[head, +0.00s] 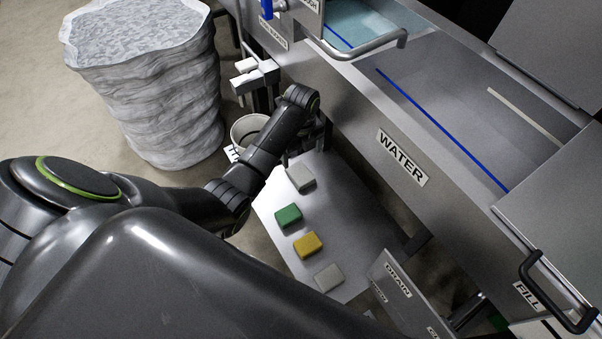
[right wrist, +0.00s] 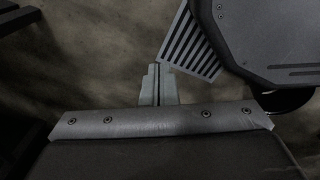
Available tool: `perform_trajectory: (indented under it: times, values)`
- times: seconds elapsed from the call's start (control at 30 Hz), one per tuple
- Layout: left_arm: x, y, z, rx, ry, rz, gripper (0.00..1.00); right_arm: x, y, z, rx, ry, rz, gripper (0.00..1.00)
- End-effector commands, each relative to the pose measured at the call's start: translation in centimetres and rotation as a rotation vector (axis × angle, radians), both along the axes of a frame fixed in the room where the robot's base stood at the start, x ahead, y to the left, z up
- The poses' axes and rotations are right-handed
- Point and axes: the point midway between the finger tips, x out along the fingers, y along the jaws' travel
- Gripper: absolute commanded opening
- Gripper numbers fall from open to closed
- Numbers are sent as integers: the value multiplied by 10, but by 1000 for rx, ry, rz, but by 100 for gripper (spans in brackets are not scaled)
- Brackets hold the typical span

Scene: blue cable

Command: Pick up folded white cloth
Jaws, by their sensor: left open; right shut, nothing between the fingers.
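A pale grey-white folded piece (head: 300,177) lies flat at the far end of the low metal shelf in the head view. A second pale piece (head: 329,278) lies at the shelf's near end. Both look like folded cloths; I cannot tell which is the white one. My left arm reaches over the shelf's far end. My right gripper (right wrist: 157,82) is shut and empty in the right wrist view, with no cloth there.
Green (head: 288,217) and yellow (head: 307,245) folded pieces lie between the pale ones on the shelf (head: 345,215). A white bucket (head: 244,131) stands behind my left arm. A large wrapped bin (head: 150,90) is at left. The metal water tank (head: 390,135) borders the right.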

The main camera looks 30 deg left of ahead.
Motion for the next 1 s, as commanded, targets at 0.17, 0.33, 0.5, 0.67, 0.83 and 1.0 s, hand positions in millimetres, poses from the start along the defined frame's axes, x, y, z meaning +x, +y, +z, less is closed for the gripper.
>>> perform_trajectory:
  times: [0.17, 0.33, 0.5, 0.67, 0.83, 1.0]
  values:
    - [0, 0, -23, 1, 1, 0, 85, 11, 0, 0, 0, -17, 3, 0]
    - [-2, 0, -34, 0, 2, 0, 85, 13, 0, 1, 0, -20, 3, 0]
    - [-8, 1, -60, 0, 4, 1, 85, 13, 0, 4, 0, -20, 4, 0]
    - [-7, 1, -76, 0, 0, 1, 85, 12, 0, 0, 0, -19, 4, 0]
    - [-7, 1, -80, 1, -1, 0, 85, 11, 0, 0, 0, -18, 3, 0]
    - [-6, 1, -79, 1, -1, 0, 79, 10, 0, 0, 0, -17, 3, 0]
